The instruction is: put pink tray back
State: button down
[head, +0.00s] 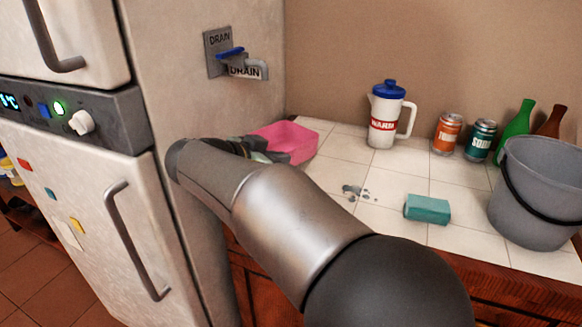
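The pink tray (296,141) sits at the left end of the white tiled counter, close to the side of the fridge. Its near left part is hidden behind my arm and gripper. My gripper (272,155) is at the tray's near left side, dark and mostly covered by my own arm. I cannot tell whether its fingers touch the tray or whether they are open or shut.
A fridge (185,80) with a drain tap (240,62) stands at left. On the counter are a white jug (385,120), two cans (447,133), two bottles, a teal sponge (427,209), a grey bucket (545,195) and a small puddle (355,191). The counter's middle is mostly clear.

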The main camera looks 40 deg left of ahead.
jog(key=shift+w+a+f, duration=0.2)
jog(key=shift+a+f, duration=0.1)
jog(key=shift+f, duration=0.1)
jog(key=shift+w+a+f, duration=0.15)
jog(key=shift+f, duration=1.65)
jog(key=shift+f+b, duration=0.2)
jog(key=shift+b, duration=0.2)
jog(key=c, duration=1.7)
grip_release()
jog(key=shift+r, duration=0.1)
jog(key=shift+r+p, duration=0.15)
jog(key=shift+p, duration=0.15)
jog(key=v, duration=1.2)
jog(key=shift+a, duration=0.1)
